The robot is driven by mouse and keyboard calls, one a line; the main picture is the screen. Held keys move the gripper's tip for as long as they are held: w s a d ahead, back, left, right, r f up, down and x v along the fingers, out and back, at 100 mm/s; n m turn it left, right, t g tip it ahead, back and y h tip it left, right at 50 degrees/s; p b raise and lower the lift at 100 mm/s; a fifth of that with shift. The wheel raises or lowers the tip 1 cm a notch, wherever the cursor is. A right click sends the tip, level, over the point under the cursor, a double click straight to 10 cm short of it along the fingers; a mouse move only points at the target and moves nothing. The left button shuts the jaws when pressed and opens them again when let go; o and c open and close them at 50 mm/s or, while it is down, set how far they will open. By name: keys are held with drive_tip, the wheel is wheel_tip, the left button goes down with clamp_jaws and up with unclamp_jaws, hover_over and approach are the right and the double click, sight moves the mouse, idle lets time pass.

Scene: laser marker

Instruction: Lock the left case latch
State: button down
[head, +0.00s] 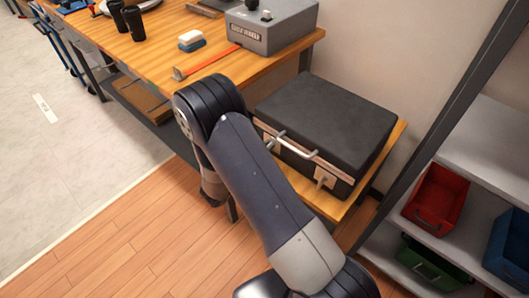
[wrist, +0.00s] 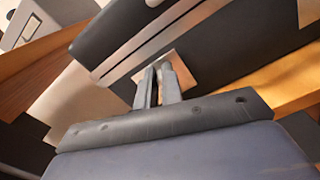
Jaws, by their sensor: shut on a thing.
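The black case (head: 325,118) lies shut on a low wooden shelf, with a pale metal trim along its front and a handle (head: 297,147). The left case latch has a light plate (head: 269,138) at the left of the case front, close to my arm. In the wrist view, the fingers of my gripper (wrist: 160,68) are close together at a light latch plate (wrist: 178,64), shut on the latch, whose small lever is mostly hidden between them. In the head view my arm hides the gripper.
The right latch (head: 324,177) sits at the right of the case front. A wooden workbench (head: 150,55) with a grey machine (head: 270,22) stands behind and to the left. A shelf rack with a red bin (head: 436,194) and a green bin (head: 428,262) is at right.

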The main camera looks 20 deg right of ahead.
drive_tip(key=m+b, duration=0.1)
drive_tip(key=b, duration=0.1)
drive_tip(key=f+m+b, duration=0.1)
drive_tip(key=m+b, duration=0.2)
drive_tip(key=b, duration=0.1)
drive_tip(key=shift+s+d+f+m+b, duration=0.15)
drive_tip(key=shift+s+d+m+b, duration=0.15)
drive_tip(key=shift+s+m, duration=0.1)
drive_tip(key=m+b, duration=0.1)
drive_tip(key=b, duration=0.2)
drive_tip(key=m+b, duration=0.2)
drive_tip(key=b, duration=0.1)
drive_tip(key=shift+s+d+f+m, duration=0.1)
drive_tip(key=shift+s+f+m, duration=0.1)
drive_tip(key=shift+f+m, duration=0.15)
drive_tip(key=m+b, duration=0.2)
drive_tip(key=b, duration=0.2)
drive_tip(key=m+b, duration=0.2)
drive_tip(key=b, duration=0.1)
drive_tip(key=shift+s+d+f+m+b, duration=0.15)
drive_tip(key=shift+f+m+b, duration=0.1)
drive_tip(key=shift+f+b, duration=0.15)
drive_tip(key=shift+r+m+b, duration=0.1)
drive_tip(key=shift+m+b, duration=0.4)
drive_tip(key=shift+b, duration=0.3)
drive_tip(key=c, duration=1.6)
unclamp_jaws()
drive_tip(key=shift+r, duration=0.1)
drive_tip(key=shift+o, duration=0.2)
drive_tip(key=shift+a, duration=0.2)
